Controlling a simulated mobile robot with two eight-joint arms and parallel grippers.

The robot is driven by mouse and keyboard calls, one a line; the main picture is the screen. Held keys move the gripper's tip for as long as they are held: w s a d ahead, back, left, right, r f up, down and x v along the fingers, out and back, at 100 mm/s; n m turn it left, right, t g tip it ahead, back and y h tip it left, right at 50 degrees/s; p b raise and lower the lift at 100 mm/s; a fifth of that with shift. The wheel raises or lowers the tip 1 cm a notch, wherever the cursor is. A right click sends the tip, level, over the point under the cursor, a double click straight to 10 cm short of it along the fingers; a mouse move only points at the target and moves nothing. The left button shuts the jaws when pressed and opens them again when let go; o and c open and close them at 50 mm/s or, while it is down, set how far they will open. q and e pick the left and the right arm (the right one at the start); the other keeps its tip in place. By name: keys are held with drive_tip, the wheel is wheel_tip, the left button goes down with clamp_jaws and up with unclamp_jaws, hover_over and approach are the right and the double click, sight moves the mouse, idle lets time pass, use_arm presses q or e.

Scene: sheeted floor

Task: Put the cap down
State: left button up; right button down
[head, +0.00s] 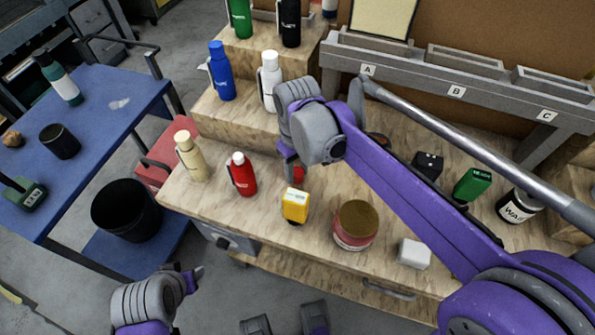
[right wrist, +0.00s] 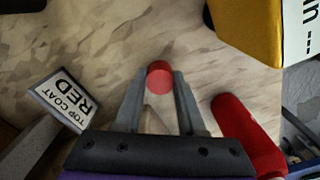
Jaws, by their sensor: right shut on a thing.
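The red cap (right wrist: 160,75) is held between the fingertips of my right gripper (right wrist: 159,88), seen in the right wrist view. In the head view the cap (head: 298,174) shows as a small red spot beside my right gripper (head: 293,172), low over the wooden bench. I cannot tell whether the cap touches the wood. The red bottle (head: 242,175) stands just left of it; part of this bottle shows in the wrist view (right wrist: 248,133). My left gripper (head: 190,280) is at the lower left, away from the bench; its jaw opening is unclear.
A yellow item (head: 295,206) stands close in front of the cap. A brown-lidded jar (head: 355,225) and a white block (head: 413,254) are to the right. A cream bottle (head: 190,158) stands at left. A "TOP COAT RED" label (right wrist: 66,101) lies near the gripper.

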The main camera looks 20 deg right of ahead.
sight(297, 172)
drive_tip(key=shift+f, duration=0.35)
drive_tip(key=shift+f, duration=0.2)
drive_tip(key=c, duration=0.5)
unclamp_jaws()
drive_tip(key=shift+r, duration=0.15)
wheel_tip(297, 172, up, 12)
drive_tip(key=p, duration=0.1)
drive_tip(key=shift+p, duration=0.3)
